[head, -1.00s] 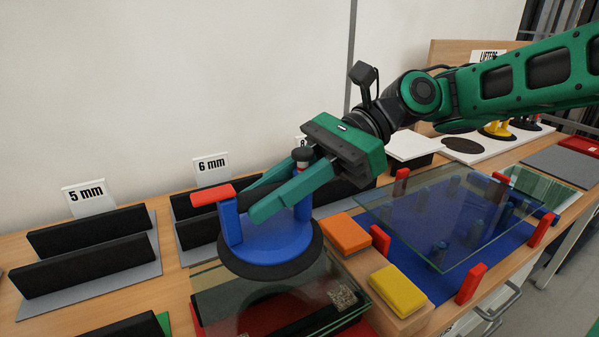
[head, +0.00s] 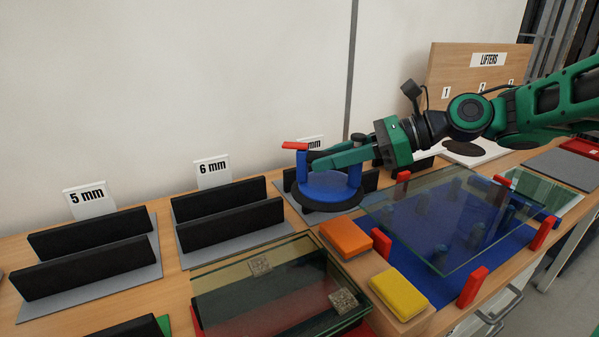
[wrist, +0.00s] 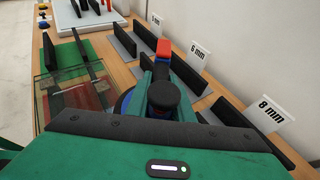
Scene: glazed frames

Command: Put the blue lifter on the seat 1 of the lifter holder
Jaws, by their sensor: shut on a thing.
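The blue lifter (head: 325,188) has a round blue body with a black rim, posts and a red lever. My gripper (head: 335,162) is shut on it and holds it upright in front of the 8 mm rack. In the wrist view, the lifter's red lever (wrist: 163,48) and a black knob show beyond my gripper (wrist: 160,100); most of its blue disc is hidden. The lifter holder (head: 475,65) stands at the back right, its board marked LIFTERS with numbers. Its white base has a dark round seat (head: 478,150); my arm hides the rest.
Black racks (head: 225,215) line the wall on the left. A glass pane (head: 265,285) lies at the front. An orange block (head: 346,236) and a yellow block (head: 398,293) stand beside it. Another pane (head: 440,215) rests among red posts right of the lifter.

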